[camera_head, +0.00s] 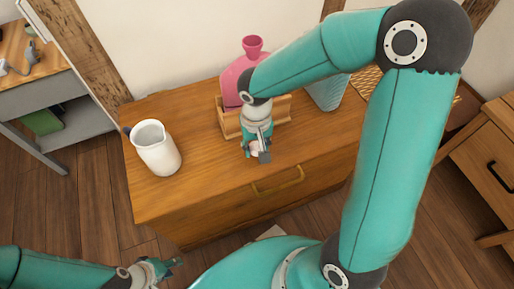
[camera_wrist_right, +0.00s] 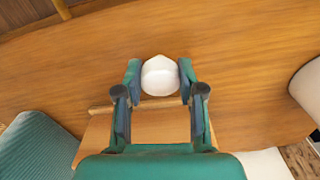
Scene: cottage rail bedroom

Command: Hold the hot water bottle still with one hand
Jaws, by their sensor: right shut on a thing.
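The pink hot water bottle (camera_head: 238,82) stands upright in a wooden rack (camera_head: 230,122) on the chest of drawers, its neck and round pink top uppermost. My right arm and wrist hide part of its right side. My right gripper (camera_head: 257,152) is in front of the rack, shut on a small white rounded object, which shows between its fingers in the right wrist view (camera_wrist_right: 160,76). The bottle is not visible in that view. My left gripper (camera_head: 168,268) is low in the head view, in front of the chest and apart from the bottle; its finger opening is unclear.
A white jug (camera_head: 157,150) stands on the left of the chest top (camera_head: 200,178). A pale teal ribbed item (camera_head: 328,93) stands right of the rack, partly behind my right arm. The front left of the chest top is clear. A wooden cabinet (camera_head: 488,150) is at right.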

